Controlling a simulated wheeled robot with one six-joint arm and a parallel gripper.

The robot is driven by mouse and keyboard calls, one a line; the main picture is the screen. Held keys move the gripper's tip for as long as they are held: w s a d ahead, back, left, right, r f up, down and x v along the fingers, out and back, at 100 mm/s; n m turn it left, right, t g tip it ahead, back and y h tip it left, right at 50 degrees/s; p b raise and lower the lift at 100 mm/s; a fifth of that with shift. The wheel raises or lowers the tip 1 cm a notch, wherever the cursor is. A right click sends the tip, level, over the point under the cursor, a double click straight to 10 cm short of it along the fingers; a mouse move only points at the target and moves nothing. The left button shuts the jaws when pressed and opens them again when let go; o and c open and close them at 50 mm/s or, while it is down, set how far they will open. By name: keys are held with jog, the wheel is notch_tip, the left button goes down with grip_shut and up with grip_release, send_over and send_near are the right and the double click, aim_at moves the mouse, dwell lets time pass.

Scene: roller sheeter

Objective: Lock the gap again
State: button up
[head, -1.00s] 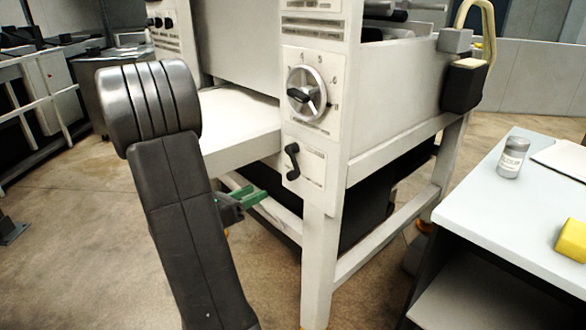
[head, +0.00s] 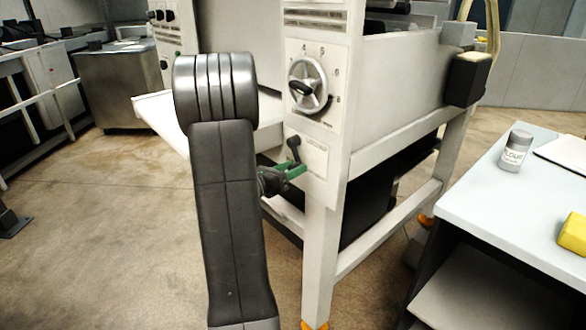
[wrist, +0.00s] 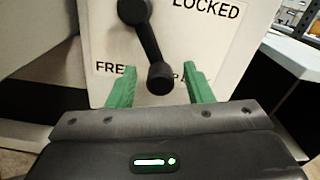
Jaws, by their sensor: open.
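The black lock lever (wrist: 148,45) on the white plate (wrist: 95,45) hangs downward from its pivot, its round knob low and slightly right in the wrist view. The word LOCKED is at the plate's upper right. FREE and partly hidden lettering are near the knob. My gripper (wrist: 160,72) is open, with one green finger on each side of the knob and a visible gap to both. In the head view the lever (head: 293,143) shows only its upper part above my gripper (head: 296,171). Whether the fingers reach around the knob in depth I cannot tell.
The round gap dial (head: 307,86) is just above the lever plate on the sheeter's white frame (head: 322,240). A table (head: 500,215) with a flour jar (head: 516,150) and a yellow item (head: 572,235) stands at right. Open floor lies at left.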

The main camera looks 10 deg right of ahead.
jog(key=shift+w+d, duration=0.25)
jog(key=shift+d, duration=0.2)
grip_shut()
